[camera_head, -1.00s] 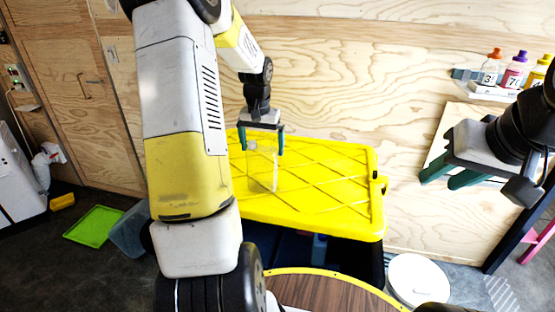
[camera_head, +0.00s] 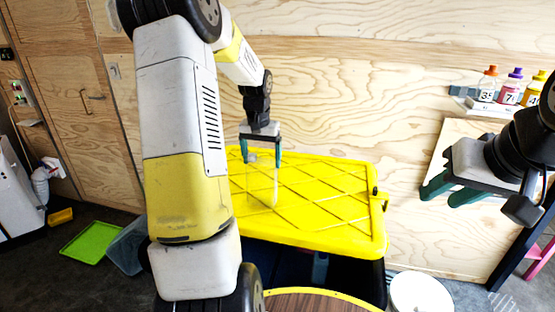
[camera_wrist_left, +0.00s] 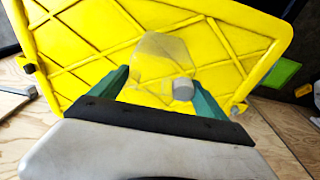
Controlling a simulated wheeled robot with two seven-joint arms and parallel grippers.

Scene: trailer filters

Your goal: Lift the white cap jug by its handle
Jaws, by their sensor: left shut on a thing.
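The white cap jug (camera_head: 262,188) is see-through and stands on the yellow lid (camera_head: 335,205) in the head view. In the left wrist view the jug (camera_wrist_left: 158,58) shows clear, with its pale cap (camera_wrist_left: 183,89) between the fingers. My left gripper (camera_head: 262,160) is above the jug with one green finger on each side, shut on its upper part. The fingers also show in the left wrist view (camera_wrist_left: 158,92). The handle is too faint to make out. My right gripper (camera_head: 450,192) is open and empty, at the right, away from the jug.
Several bottles (camera_head: 510,92) with coloured caps stand on a wall shelf at the right. A plywood wall (camera_head: 350,100) rises behind the lid. A white bucket (camera_head: 420,293) and a round wooden top (camera_head: 310,302) are in front. A green tray (camera_head: 90,243) lies at the left.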

